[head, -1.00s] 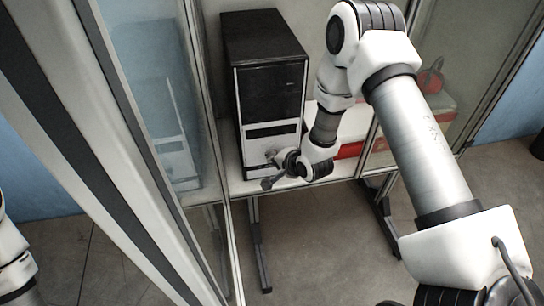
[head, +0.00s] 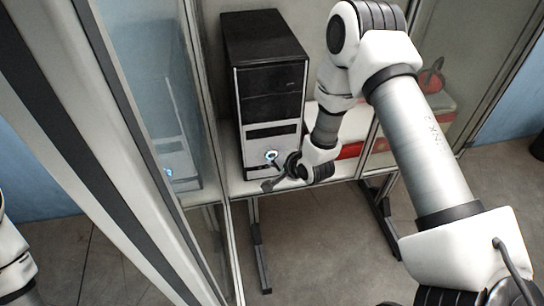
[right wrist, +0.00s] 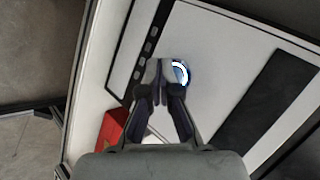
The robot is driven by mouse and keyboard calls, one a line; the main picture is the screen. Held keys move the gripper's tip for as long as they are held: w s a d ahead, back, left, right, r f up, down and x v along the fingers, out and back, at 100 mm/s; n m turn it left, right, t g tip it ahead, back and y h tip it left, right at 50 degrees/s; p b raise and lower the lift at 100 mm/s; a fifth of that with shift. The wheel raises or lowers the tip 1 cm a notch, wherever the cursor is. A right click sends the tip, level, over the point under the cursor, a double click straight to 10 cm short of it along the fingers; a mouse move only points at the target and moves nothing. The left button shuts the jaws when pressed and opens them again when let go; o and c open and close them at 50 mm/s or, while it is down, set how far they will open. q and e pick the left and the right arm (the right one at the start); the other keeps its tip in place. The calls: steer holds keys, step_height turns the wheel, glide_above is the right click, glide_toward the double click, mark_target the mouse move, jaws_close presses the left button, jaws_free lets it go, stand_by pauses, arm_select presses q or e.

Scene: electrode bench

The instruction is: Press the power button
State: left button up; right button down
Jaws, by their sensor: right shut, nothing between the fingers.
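The power button (head: 271,155) is a round button with a glowing blue-white ring, low on the silver front of a black and silver computer tower (head: 270,78). In the right wrist view the lit button (right wrist: 181,72) shows just right of my fingertips, partly covered by them. My right gripper (head: 279,165) is shut and empty, with its tips at the lower right of the button. It also shows in the right wrist view (right wrist: 159,72). I cannot tell whether the tips touch the panel. Only part of my left arm shows at the left edge; its gripper is out of view.
The tower stands on a white shelf (head: 237,186) in a glass-walled, metal-framed enclosure. A glass panel (head: 150,80) on the left reflects the tower and its blue light. A red and white object (head: 349,151) lies behind my right arm. Grey floor is open below.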

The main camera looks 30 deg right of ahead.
steer(key=s+a, duration=0.1)
steer(key=s, duration=0.4)
steer(key=shift+s+a, duration=0.3)
steer(key=shift+s, duration=0.1)
